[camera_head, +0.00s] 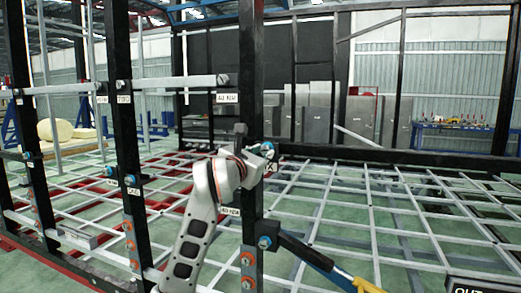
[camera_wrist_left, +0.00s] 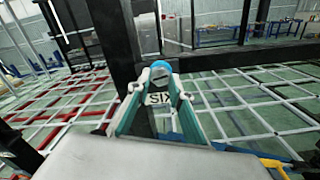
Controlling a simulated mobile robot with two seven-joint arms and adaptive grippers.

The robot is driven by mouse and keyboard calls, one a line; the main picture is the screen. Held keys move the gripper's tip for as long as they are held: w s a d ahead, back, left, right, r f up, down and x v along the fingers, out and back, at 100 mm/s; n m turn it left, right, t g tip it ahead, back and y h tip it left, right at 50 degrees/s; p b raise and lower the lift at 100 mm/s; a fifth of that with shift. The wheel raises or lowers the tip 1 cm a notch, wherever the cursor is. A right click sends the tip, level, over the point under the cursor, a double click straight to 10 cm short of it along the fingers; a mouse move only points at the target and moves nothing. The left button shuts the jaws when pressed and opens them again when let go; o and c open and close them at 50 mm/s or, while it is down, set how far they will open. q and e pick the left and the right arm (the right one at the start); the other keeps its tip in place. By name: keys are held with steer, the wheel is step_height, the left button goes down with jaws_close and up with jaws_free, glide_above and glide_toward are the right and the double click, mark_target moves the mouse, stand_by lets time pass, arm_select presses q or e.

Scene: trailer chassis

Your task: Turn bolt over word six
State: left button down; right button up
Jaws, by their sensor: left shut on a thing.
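The blue bolt (camera_wrist_left: 160,68) sits on a dark upright post, directly above a white label reading SIX (camera_wrist_left: 158,99) in the left wrist view. In the head view, the bolt (camera_head: 267,146) shows only in part behind my gripper, and the label is mostly covered. My left gripper (camera_wrist_left: 160,72) has its two teal fingers closed on either side of the bolt, with the label visible between them. In the head view my left gripper (camera_head: 266,156) reaches up from below to the post (camera_head: 252,80). My right gripper is not in view.
Another blue bolt (camera_head: 264,242) is lower on the same post, beside a dark blue bar with a yellow end (camera_head: 365,285). Orange bolts (camera_head: 248,259) are below. A black post (camera_head: 128,120) with labels and bolts stands to the left. A grey lattice chassis (camera_head: 390,215) spreads behind.

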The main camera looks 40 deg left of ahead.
arm_select(q)
steer(key=m+p, duration=0.2)
steer(key=m, duration=0.1)
steer(key=shift+r+m+p, duration=0.1)
steer(key=shift+m+p, duration=0.2)
steer(key=shift+m, duration=0.1)
steer(key=m+p, duration=0.6)
steer(key=shift+d, duration=0.1)
steer(key=shift+m+p, duration=0.55)
steer(key=shift+m, duration=0.05)
steer(key=shift+f+m, duration=0.2)
steer(key=shift+m, duration=0.4)
steer(key=shift+m+p, duration=0.3)
steer(key=shift+f+m, duration=0.1)
steer(key=shift+m, duration=0.4)
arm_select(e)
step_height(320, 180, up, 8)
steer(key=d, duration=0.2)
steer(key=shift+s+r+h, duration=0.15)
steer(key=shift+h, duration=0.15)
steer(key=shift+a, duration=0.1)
arm_select(q)
steer(key=c, duration=1.8)
jaws_free()
steer(key=shift+s+d, duration=0.1)
steer(key=shift+r, duration=0.2)
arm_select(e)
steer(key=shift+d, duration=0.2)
